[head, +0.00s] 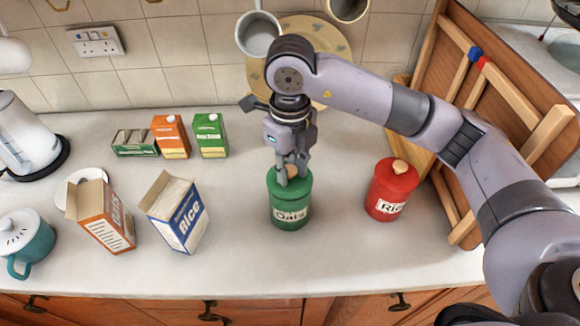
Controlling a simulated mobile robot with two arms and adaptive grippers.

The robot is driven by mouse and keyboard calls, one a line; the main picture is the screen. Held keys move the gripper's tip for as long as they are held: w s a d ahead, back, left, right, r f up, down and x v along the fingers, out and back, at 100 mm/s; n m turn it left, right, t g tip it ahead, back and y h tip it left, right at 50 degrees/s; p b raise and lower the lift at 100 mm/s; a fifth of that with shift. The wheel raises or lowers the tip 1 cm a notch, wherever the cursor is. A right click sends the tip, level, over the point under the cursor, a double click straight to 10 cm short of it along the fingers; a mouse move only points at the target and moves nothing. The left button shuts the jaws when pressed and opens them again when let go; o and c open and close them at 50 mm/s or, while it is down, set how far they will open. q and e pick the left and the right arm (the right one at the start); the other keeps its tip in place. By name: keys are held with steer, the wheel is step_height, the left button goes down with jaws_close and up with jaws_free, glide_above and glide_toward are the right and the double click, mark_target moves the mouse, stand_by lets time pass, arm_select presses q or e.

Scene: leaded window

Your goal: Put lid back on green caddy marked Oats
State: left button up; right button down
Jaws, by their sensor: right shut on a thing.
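The green caddy (289,207) marked Oats stands upright on the worktop in the middle of the head view. Its green lid (303,183) is at the top of the caddy; I cannot tell whether it is fully seated. My right gripper (291,176) points down over the caddy, shut on the lid's wooden knob, which shows between the fingers. My left gripper is not in view.
A red caddy (391,190) marked Rice stands to the right. An opened blue Rice box (182,218) and an opened orange box (103,218) stand to the left. Small cartons (171,137) stand behind. Wooden racks (470,170) fill the right side. The worktop's front edge is close.

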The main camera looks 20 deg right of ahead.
steer(key=shift+f+b, duration=0.1)
steer(key=shift+b, duration=0.25)
stand_by(0.7)
stand_by(0.4)
steer(key=c, duration=1.2)
jaws_free()
steer(key=shift+c, duration=0.2)
steer(key=shift+o, duration=0.4)
steer(key=o, duration=0.4)
steer(key=shift+r+p, duration=1.8)
steer(key=shift+r, duration=1.75)
